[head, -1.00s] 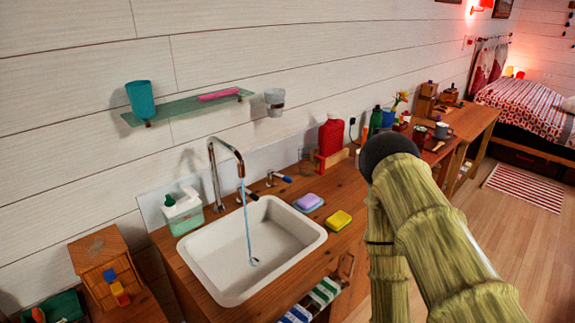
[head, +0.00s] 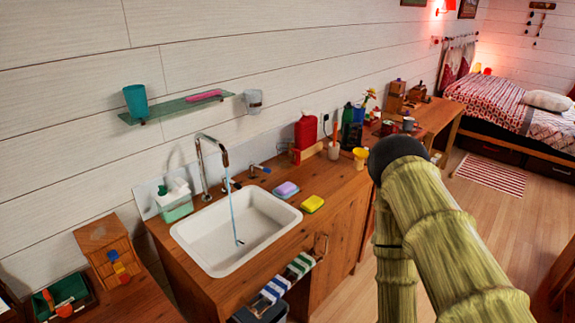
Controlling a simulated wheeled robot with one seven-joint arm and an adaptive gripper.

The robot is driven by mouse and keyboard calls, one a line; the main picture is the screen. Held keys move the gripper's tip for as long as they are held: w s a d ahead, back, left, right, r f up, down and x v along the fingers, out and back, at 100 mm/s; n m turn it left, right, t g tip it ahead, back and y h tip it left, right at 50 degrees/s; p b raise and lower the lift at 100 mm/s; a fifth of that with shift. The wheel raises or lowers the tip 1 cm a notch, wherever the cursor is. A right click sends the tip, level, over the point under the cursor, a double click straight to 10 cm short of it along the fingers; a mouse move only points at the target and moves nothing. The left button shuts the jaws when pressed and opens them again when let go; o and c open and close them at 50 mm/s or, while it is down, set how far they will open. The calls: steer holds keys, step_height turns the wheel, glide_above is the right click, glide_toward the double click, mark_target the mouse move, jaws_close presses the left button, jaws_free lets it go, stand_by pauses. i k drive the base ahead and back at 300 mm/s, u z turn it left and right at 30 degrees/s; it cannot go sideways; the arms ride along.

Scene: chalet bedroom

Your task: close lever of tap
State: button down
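The tap (head: 201,170) is a chrome pipe with a bent spout at the back left of the white sink (head: 204,260). A thin stream of water (head: 233,215) runs from the spout into the basin. Two small levers with blue ends sit behind the sink: one lever (head: 232,184) close to the spout, partly behind the water, and another lever (head: 259,168) further right. I cannot tell their exact settings. My arm, with bamboo-like links and a dark joint, fills the right foreground, well right of the tap. My gripper is not in view.
A soap dispenser (head: 174,200) stands left of the sink. A purple sponge (head: 286,188) and a yellow sponge (head: 312,204) lie to its right. A glass shelf (head: 170,113) hangs above. A red bottle (head: 306,131) stands at the back. The floor (head: 350,295) beside the counter shows clear wood.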

mark_target(252, 165)
steer(key=z, duration=1.35)
steer(key=i, duration=1.05)
steer(key=u, duration=2.6)
